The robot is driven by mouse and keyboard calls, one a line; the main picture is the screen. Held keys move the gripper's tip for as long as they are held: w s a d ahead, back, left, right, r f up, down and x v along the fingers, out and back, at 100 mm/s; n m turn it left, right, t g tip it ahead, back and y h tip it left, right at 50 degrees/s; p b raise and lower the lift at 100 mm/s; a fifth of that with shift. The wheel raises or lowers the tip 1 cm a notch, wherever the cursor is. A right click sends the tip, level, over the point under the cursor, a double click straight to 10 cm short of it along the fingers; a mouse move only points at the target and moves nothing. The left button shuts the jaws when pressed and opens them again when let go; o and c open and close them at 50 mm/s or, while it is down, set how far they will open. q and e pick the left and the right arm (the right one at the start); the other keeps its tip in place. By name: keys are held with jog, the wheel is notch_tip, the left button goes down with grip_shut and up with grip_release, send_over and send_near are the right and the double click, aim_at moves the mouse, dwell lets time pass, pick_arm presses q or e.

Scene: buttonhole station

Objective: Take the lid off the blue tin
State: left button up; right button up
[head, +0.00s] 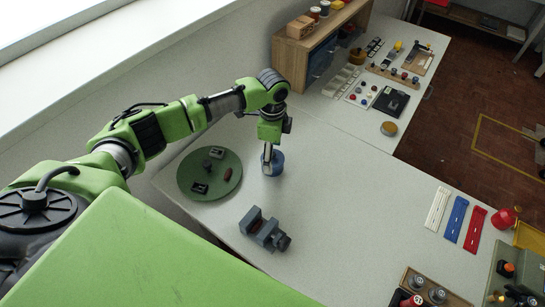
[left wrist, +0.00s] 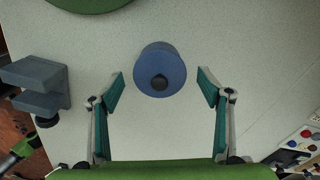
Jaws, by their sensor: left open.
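The blue tin (head: 276,167) stands upright on the light table, to the right of a round green tray. My right gripper is not in view.
The green tray (head: 185,176) holds a few small parts. A grey vise-like block (head: 264,231) stands in front of the tin. A wooden shelf (head: 290,58) stands at the back. Coloured strips (head: 456,219) lie at right. The table right of the tin is clear.

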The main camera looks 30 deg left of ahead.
pick_arm(q)
jog(key=c, duration=0.7)
jog(key=shift+c, duration=0.9)
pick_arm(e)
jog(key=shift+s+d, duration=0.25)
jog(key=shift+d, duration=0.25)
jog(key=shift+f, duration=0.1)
